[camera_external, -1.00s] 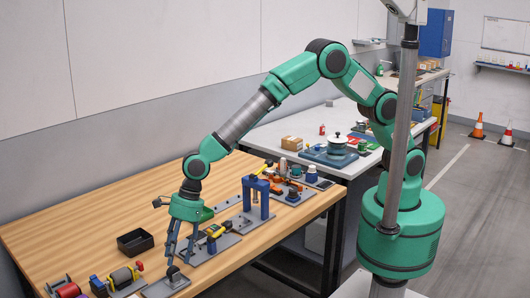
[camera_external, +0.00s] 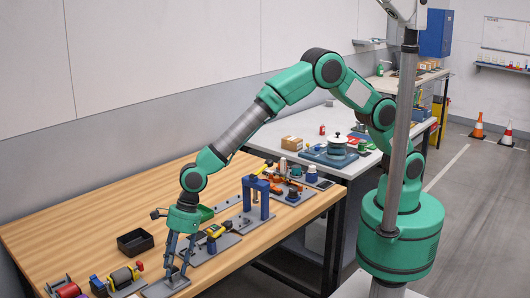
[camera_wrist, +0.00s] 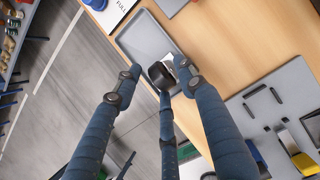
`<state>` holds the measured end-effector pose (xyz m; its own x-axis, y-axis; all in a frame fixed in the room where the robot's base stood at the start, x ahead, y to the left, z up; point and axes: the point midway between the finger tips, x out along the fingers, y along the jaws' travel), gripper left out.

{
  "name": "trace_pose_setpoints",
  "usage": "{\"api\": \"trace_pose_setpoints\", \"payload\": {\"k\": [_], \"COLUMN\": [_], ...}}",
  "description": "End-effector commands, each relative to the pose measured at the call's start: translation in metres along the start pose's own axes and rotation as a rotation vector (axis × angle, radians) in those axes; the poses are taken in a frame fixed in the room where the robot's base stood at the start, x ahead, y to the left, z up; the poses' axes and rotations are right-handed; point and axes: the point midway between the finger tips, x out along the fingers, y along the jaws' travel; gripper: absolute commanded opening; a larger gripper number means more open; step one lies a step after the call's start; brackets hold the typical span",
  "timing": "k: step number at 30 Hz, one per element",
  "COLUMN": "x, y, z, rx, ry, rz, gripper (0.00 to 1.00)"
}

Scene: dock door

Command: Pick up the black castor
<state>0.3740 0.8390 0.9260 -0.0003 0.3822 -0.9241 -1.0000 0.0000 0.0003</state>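The black castor (camera_wrist: 161,75) sits on a grey plate (camera_wrist: 146,38) at the wooden table's near edge, with a small white patch beside it. My gripper (camera_wrist: 158,76) is above the plate with its blue fingers spread around the castor. A gap shows between the left finger and the castor; the right finger is closer, and contact there cannot be told. A third finger comes up from below and partly covers the castor. In the external view my gripper (camera_external: 177,271) points down at the same plate (camera_external: 163,289), and its fingers largely hide the castor.
A black open box (camera_external: 135,242) stands behind to the left. A fixture with a red roll (camera_external: 68,290) and a dark roller (camera_external: 121,277) lie left of the plate. A plate with a yellow-handled tool (camera_external: 215,229) and a blue frame (camera_external: 256,197) stand to the right.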

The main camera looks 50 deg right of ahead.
Motion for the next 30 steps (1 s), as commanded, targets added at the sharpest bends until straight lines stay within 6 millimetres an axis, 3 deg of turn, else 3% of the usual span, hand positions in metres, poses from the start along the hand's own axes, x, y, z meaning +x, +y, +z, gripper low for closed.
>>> {"api": "trace_pose_setpoints", "payload": {"k": [1, 5, 20, 30], "x": [0.000, 0.000, -0.003, -0.034], "y": [0.000, 0.000, 0.000, 0.000], "z": [0.000, 0.000, 0.001, 0.015], "rx": [0.000, 0.000, 0.000, -0.001], "ry": [0.000, 0.000, -0.001, -0.003], "rz": [0.000, 0.000, 0.000, -0.001], "gripper": [0.25, 0.00, 0.00, 0.00]}}
